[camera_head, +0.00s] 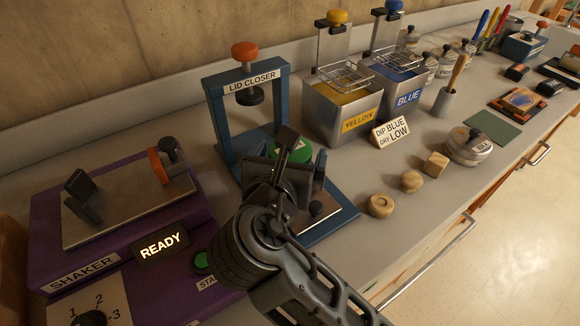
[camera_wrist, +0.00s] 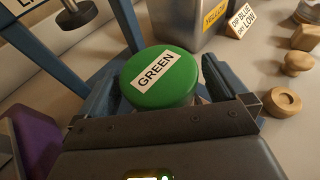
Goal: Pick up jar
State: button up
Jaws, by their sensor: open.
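The jar (camera_wrist: 150,92) has a round green lid with a white label reading GREEN. In the wrist view it sits between the two spread fingers of my gripper (camera_wrist: 168,95); I cannot tell whether they touch it. In the head view only part of the green lid (camera_head: 298,152) shows, the rest hidden behind my gripper (camera_head: 285,165). The jar stands at the blue lid closer (camera_head: 213,118), on or over its base plate; its lower body is hidden. The closer's orange knob and dark press pad are raised, to the left of the jar.
The purple shaker (camera_head: 110,262) with a READY display is at left. Yellow (camera_head: 335,125) and blue (camera_head: 405,95) dip tanks stand behind at right. Wooden knobs (camera_head: 380,205) and a round tin (camera_head: 468,150) lie along the front right. Some bare counter lies between them.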

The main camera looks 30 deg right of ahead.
jog(key=shift+w+d, duration=0.1)
jog(key=shift+w, duration=0.05)
jog(key=shift+f, duration=0.1)
jog(key=c, duration=1.1)
jog(key=shift+c, duration=1.3)
